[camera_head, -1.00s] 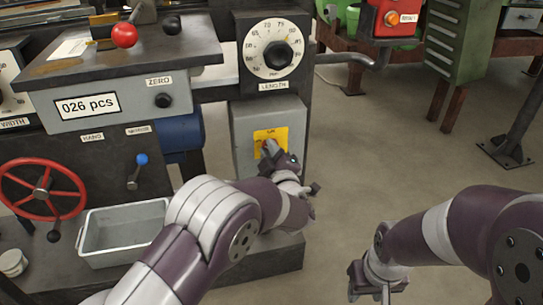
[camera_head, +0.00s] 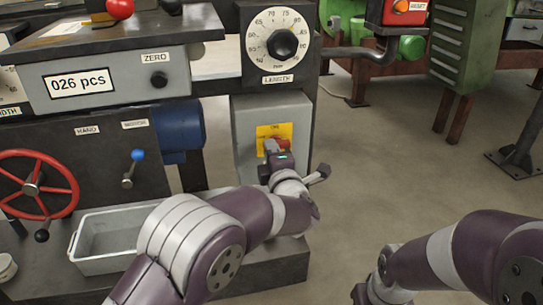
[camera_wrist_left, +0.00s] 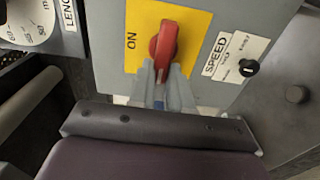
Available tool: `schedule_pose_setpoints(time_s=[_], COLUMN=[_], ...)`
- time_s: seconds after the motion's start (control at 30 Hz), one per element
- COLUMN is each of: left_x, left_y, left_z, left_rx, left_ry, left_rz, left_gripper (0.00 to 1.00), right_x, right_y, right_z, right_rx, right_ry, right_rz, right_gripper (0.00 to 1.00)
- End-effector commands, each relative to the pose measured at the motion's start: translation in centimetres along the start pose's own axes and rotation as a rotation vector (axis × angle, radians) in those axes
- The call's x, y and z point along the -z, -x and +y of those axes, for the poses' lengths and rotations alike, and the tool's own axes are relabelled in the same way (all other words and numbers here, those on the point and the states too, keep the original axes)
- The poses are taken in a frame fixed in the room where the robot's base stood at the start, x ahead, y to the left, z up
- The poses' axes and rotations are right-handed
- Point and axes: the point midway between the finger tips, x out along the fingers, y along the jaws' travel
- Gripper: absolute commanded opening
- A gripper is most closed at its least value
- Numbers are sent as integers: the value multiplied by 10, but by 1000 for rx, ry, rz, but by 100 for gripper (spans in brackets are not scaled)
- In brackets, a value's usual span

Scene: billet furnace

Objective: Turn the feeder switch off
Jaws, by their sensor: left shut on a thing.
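The feeder switch (camera_head: 284,142) is a red rotary handle on a yellow plate (camera_head: 263,131), on the front of a grey box below the length dial. In the left wrist view the red handle (camera_wrist_left: 164,40) stands nearly upright in the picture, with the word ON to its left. My left gripper (camera_wrist_left: 163,78) is shut on the handle's near end. In the head view this gripper (camera_head: 276,153) covers the lower part of the plate. My right gripper (camera_head: 366,294) hangs low, partly cut off by the bottom edge; its jaws are unclear.
A speed label and black knob (camera_wrist_left: 248,67) sit beside the switch. The length dial (camera_head: 281,44) is above. A red handwheel (camera_head: 40,184), blue-tipped lever (camera_head: 133,168) and grey tray (camera_head: 105,240) are left. Open floor lies to the right.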

Motion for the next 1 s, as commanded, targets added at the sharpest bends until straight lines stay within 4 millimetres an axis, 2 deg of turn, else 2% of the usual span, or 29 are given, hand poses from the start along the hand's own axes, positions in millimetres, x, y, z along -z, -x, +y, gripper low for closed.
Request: schedule_pose_setpoints(time_s=[0.53,0.57,0.6,0.63,0.87,1.0], left_x=[0,0,0,0,0,-1], left_y=[0,0,0,0,0,12], left_z=[-3,-3,-2,-2,-1,2], left_rx=[4,4,4,4,2,3], left_ry=[19,19,19,19,19,19], left_rz=[0,0,0,0,0,-2], left_gripper=[0,28,41,44,44,44], right_x=[0,0,0,0,0,0], right_y=[-3,-3,-2,-3,-2,4], right_z=[0,0,0,0,0,0], right_rx=[0,0,0,0,0,0], right_ry=[0,0,0,0,0,0], right_rz=[0,0,0,0,0,0], right_gripper=[43,43,43,43,43,43])
